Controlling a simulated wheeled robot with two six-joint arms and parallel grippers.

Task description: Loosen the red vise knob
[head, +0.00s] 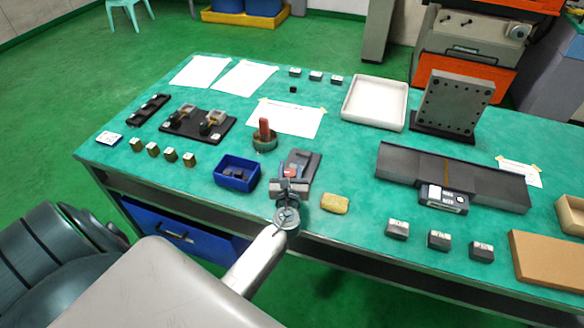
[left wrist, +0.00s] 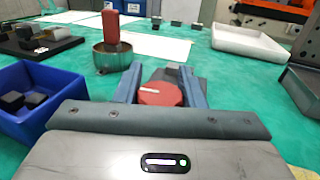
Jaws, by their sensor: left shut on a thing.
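The red vise knob (left wrist: 160,94) has a white mark on its top and sits between the two blue-grey fingers of my left gripper (left wrist: 160,92) in the left wrist view. In the head view, the knob (head: 290,172) shows as a small red spot at the near end of the dark vise (head: 303,160). My left gripper (head: 290,178) is shut on the knob there, reaching in from the table's front edge. Most of the vise lies behind the knob and fingers in the left wrist view. My right gripper is in neither view.
A blue bin (head: 237,173) with dark blocks stands just left of the vise. A round metal cup (head: 264,142) with a red-handled thing is behind it. A yellow sponge-like block (head: 335,203) lies to the right. A white tray (head: 375,102) stands farther back.

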